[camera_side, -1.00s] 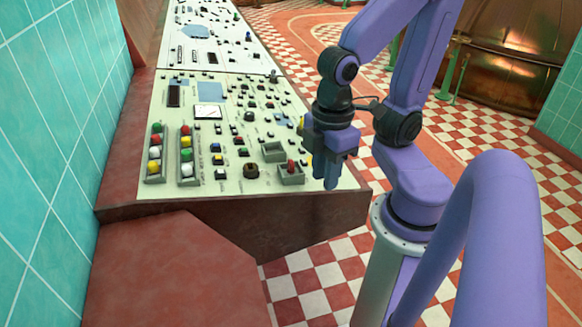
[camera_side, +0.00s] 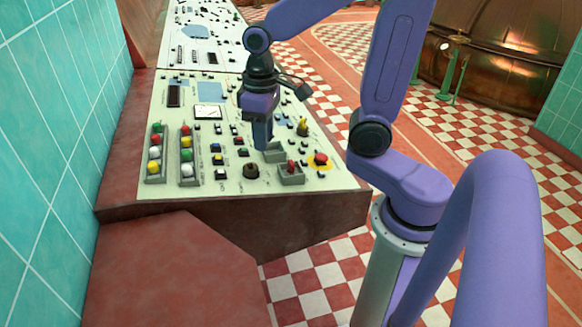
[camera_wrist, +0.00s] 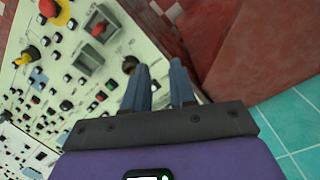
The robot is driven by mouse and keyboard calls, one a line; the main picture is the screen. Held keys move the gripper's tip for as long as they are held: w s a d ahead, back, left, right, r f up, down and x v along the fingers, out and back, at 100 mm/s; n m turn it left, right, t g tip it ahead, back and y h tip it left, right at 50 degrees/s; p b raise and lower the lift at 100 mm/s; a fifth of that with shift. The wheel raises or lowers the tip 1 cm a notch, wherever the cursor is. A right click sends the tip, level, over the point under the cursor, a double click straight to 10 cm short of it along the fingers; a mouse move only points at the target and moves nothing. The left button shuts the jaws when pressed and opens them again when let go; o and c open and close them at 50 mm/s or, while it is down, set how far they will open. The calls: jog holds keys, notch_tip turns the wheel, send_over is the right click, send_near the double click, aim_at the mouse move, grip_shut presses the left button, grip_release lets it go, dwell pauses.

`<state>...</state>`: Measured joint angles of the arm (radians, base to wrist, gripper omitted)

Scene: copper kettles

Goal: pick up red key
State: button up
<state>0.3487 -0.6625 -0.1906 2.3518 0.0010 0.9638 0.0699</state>
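A small red object (camera_side: 291,165), apparently the red key, sits in a grey open box (camera_side: 292,179) near the panel's front edge. In the wrist view the red object (camera_wrist: 99,29) shows in its box at the upper left. Its exact shape is too small to tell. My gripper (camera_side: 262,147) points down over the panel, to the left of and behind the red object. In the wrist view my gripper (camera_wrist: 160,70) has its two blue fingers apart with nothing between them.
Close by are an empty grey box (camera_side: 274,155), a red button on a yellow disc (camera_side: 319,160), a yellow switch (camera_side: 302,127) and a black knob (camera_side: 251,171). Two trays of coloured balls (camera_side: 155,155) are at the left. A teal tiled wall (camera_side: 60,120) bounds the left side.

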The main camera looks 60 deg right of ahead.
jog(key=w+d+m, duration=0.4)
jog(key=d+m, duration=0.2)
jog(key=m, duration=0.6)
send_near(291, 161)
notch_tip(291, 161, down, 10)
jog(key=shift+w+f, duration=0.1)
dwell(0.9)
grip_shut()
